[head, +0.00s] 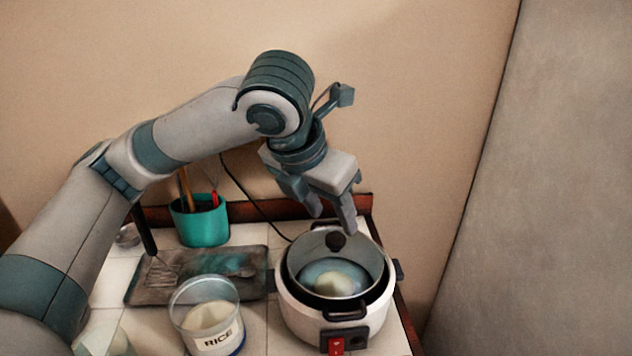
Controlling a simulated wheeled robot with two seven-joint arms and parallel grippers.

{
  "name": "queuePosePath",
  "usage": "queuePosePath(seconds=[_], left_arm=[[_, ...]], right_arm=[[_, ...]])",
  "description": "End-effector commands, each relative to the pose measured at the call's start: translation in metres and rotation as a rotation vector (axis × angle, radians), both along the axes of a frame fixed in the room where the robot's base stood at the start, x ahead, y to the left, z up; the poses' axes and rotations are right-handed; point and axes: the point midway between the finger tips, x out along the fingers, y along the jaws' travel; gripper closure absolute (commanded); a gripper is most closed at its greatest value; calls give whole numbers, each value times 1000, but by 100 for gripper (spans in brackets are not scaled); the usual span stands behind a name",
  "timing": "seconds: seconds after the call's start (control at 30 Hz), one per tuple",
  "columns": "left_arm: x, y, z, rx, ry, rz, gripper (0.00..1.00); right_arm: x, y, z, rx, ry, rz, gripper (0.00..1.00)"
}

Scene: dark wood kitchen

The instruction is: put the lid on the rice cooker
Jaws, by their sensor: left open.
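The white rice cooker (300,312) stands at the right end of the tiled counter, with black handles and a red switch at its front. Its clear glass lid (370,262) with a black knob (335,241) appears over the cooker's mouth. Part of the dark inner rim shows in front of the lid; I cannot tell whether the lid sits flat. Pale contents show through the glass. My left gripper (332,212) is open and empty, fingers pointing down just above and behind the knob, apparently not touching it. My right gripper is out of view.
A glass rice container (206,318) stands close left of the cooker. A dark tray (190,280) with a whisk-like utensil lies behind it. A teal utensil pot (201,222) stands at the back. The wall is close behind; the counter's wooden edge is close right.

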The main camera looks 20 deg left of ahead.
Motion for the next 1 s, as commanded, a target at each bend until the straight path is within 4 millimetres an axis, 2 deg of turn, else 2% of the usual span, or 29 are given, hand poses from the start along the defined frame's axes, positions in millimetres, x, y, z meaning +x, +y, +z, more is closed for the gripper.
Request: queuePosePath(seconds=[0.3,0.5,1.0], left_arm=[[-22,9,54,0,-5,1,53],[-32,13,75,-1,-3,2,53],[-35,14,81,0,0,1,53]], right_arm=[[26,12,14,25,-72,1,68],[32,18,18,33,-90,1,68],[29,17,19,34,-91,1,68]])
